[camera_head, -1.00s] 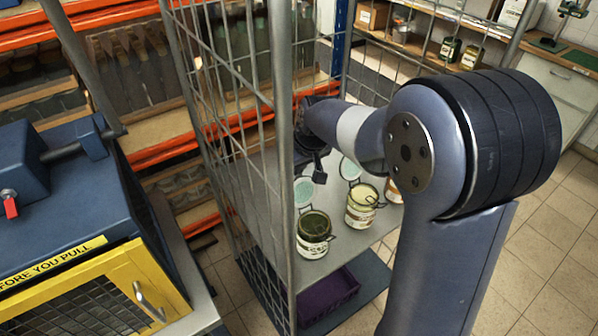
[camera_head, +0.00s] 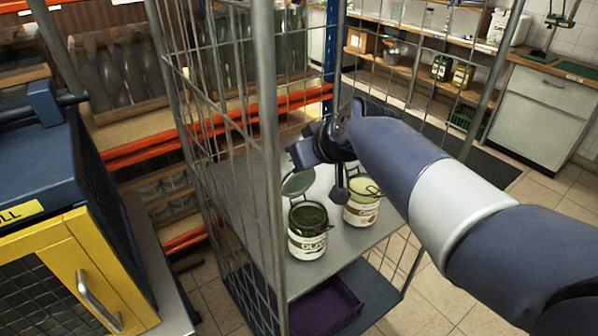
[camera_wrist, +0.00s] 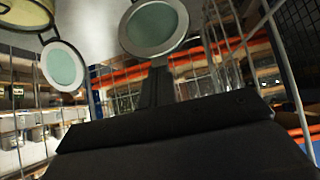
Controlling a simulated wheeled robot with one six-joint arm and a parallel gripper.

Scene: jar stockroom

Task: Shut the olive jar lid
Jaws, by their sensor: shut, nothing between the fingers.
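The olive jar (camera_head: 307,240), dark green with an "OLIVE" label, stands upright on the cage trolley's grey shelf. Its round lid (camera_head: 298,183) is open, tilted up behind the mouth on the far side. My gripper (camera_head: 339,194) is shut and empty, pointing down just right of that lid and behind the jars. In the wrist view my dark fingers (camera_wrist: 158,86) show below a large round lid (camera_wrist: 153,26) with a pale green inside, probably the olive jar's. Whether they touch it I cannot tell. The olive jar's body does not clearly show there.
A cream-filled jar (camera_head: 361,211) stands right of the olive jar; a second lid (camera_wrist: 64,66) shows in the wrist view. The trolley's wire side (camera_head: 225,150) and front post (camera_head: 268,150) stand left of the jars. A purple crate (camera_head: 325,308) sits below. A yellow-framed cabinet (camera_head: 85,270) is at left.

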